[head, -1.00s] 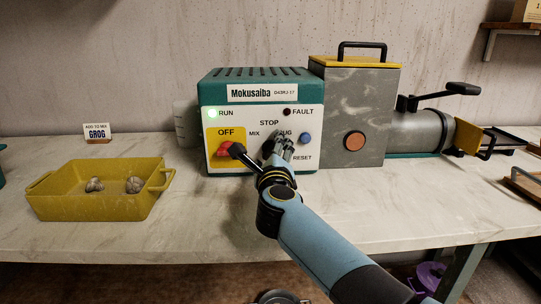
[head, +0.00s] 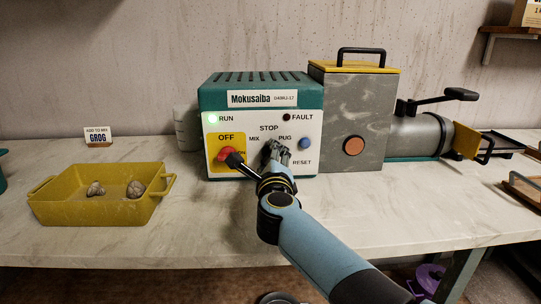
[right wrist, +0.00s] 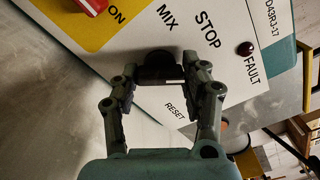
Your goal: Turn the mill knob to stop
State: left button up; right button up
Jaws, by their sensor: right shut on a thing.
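The mill's green control box (head: 215,97) stands on the bench with a white panel marked MIX, STOP and PUG. The green RUN lamp (head: 213,118) is lit and the FAULT lamp (head: 286,117) is dark. My right gripper (head: 276,151) is at the panel below STOP and covers most of the knob in the head view. In the right wrist view, the black mill knob (right wrist: 157,66) sits between the fingers of my right gripper (right wrist: 160,78), which is shut on it. A pale strip shows by the knob; I cannot tell which label it points to. My left gripper is not in view.
A red switch (head: 226,154) on a yellow OFF/ON plate is just left of the gripper. A blue RESET button (head: 304,144) is to the right. A yellow tray (head: 90,211) with lumps stands at left. A grey hopper (head: 345,110) adjoins the box.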

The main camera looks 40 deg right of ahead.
jog(key=n+p, duration=0.3)
jog(key=shift+r+n+p, duration=0.15)
jog(key=shift+n+p, duration=0.15)
jog(key=shift+n, duration=0.1)
jog(key=shift+f+n+p, duration=0.2)
jog(key=shift+n+p, duration=0.9)
jog(key=shift+n, duration=0.3)
jog(key=o, duration=1.2)
jog(key=shift+c, duration=0.2)
jog(key=v, duration=1.2)
jog(key=shift+s, duration=0.1)
